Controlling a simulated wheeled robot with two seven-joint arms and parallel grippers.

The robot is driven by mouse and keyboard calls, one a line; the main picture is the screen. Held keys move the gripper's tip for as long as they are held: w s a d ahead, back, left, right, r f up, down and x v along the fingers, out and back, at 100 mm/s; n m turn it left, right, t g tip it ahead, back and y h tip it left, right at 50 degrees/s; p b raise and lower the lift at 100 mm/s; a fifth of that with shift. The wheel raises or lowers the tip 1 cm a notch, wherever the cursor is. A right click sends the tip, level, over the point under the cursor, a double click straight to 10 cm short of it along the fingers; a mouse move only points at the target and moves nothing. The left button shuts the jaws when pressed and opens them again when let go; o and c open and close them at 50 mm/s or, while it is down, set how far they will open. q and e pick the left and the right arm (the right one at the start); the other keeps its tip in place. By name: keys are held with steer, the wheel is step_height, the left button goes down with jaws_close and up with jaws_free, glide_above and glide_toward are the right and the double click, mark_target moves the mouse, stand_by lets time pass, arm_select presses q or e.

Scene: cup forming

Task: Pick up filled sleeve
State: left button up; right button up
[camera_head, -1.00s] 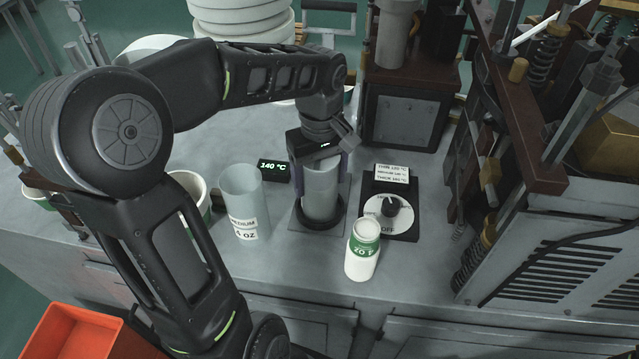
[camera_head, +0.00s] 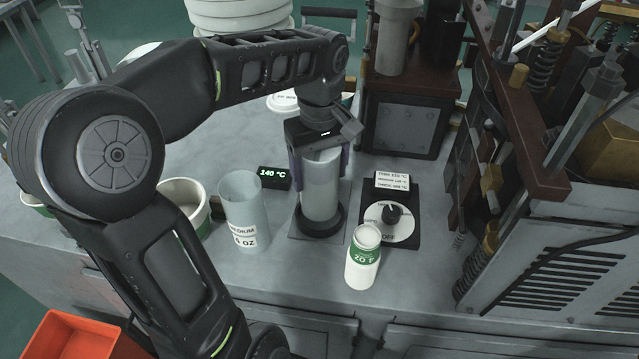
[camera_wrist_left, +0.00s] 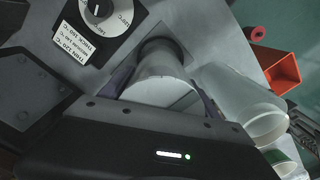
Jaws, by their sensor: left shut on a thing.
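The sleeve (camera_head: 321,187) is a pale, translucent cylinder standing upright in a dark round base on the counter. It also shows in the left wrist view (camera_wrist_left: 162,92), seen from above. My left gripper (camera_head: 320,162) comes down from above and is shut on the sleeve's upper part, with a finger on either side. The gripper body hides part of the sleeve's top. I cannot tell from these frames what is inside it. My right gripper is not in view.
A similar translucent cylinder (camera_head: 242,209) labelled MEDIUM stands to the left. A temperature display (camera_head: 273,178) reads 140 °C. A dial panel (camera_head: 405,236) and a white bottle with a green label (camera_head: 363,262) are on the right. A machine (camera_head: 560,230) fills the far right.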

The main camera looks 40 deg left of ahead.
mark_target(320, 158)
arm_select(q)
step_height(320, 158, up, 4)
steer(key=shift+f, duration=0.2)
step_height(320, 158, up, 3)
steer(key=shift+f+p, duration=0.1)
steer(key=shift+p, duration=0.65)
steer(key=shift+f, duration=0.15)
